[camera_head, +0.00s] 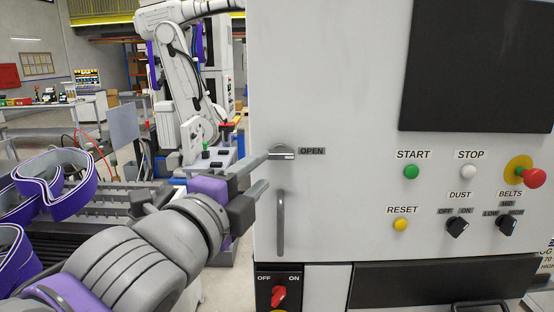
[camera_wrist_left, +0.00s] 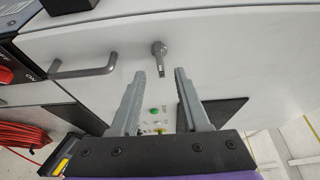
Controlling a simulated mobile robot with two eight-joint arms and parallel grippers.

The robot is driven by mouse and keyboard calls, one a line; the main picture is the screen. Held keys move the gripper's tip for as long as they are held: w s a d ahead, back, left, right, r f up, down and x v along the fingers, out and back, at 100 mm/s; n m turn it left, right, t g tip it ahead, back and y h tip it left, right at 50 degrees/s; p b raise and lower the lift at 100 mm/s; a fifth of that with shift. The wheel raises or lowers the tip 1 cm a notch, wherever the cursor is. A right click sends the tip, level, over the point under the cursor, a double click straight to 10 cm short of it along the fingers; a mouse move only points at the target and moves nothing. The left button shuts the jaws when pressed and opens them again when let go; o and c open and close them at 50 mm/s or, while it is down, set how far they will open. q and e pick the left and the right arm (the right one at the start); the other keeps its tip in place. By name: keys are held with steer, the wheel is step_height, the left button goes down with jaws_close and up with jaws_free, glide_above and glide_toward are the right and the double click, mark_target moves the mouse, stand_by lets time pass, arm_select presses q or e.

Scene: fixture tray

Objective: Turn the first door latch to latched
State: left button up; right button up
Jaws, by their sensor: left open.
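The door latch (camera_head: 282,153) is a small metal lever on the white cabinet door (camera_head: 330,100), beside a label reading OPEN (camera_head: 312,151). In the head view its lever lies about level, partly behind my fingertip. My left gripper (camera_head: 264,173) is open, with its fingertips close to the latch. In the left wrist view the latch (camera_wrist_left: 158,52) shows as a round knob with a short lever, just beyond and between the two open fingertips (camera_wrist_left: 160,76). Whether a finger touches it I cannot tell. The gripper holds nothing. My right gripper is not in view.
A vertical bar handle (camera_head: 281,222) sits just below the latch. A control panel with buttons and knobs, including a red emergency stop (camera_head: 534,178), is to the right. A red OFF/ON switch (camera_head: 279,296) is below. A white robot arm (camera_head: 190,70) stands behind at left.

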mark_target(278, 157)
arm_select(q)
steer(key=x, duration=0.8)
steer(key=shift+c, duration=0.2)
jaws_close()
